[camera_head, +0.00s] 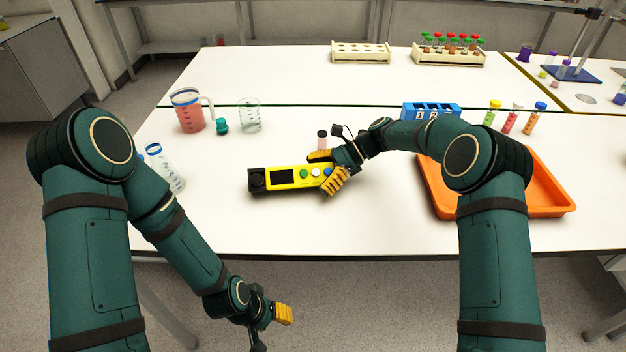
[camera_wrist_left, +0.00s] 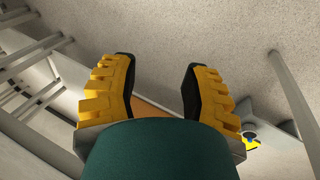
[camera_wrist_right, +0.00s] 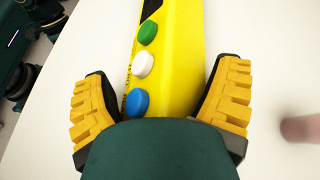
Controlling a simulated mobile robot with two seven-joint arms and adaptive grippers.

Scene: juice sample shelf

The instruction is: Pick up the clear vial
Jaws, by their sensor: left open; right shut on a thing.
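A small vial (camera_head: 322,142) with a pinkish-brown top stands on the table just behind a yellow device (camera_head: 292,178); I cannot tell for certain that it is the clear vial. A blurred pinkish shape (camera_wrist_right: 300,130) shows at the right of the right wrist view. My right gripper (camera_head: 330,170) is shut on the yellow device at its button end, with a finger on each side. The device's buttons show in the right wrist view (camera_wrist_right: 143,64). My left gripper (camera_head: 283,314) is open and empty, low in front of the table, over the floor (camera_wrist_left: 160,40).
A clear bottle (camera_head: 168,170) is at the left, partly behind my left arm. A red-filled jug (camera_head: 188,112), a teal stopper (camera_head: 221,126) and a clear beaker (camera_head: 250,116) stand behind. An orange tray (camera_head: 545,195), a blue numbered rack (camera_head: 440,108) and capped tubes (camera_head: 512,118) are right.

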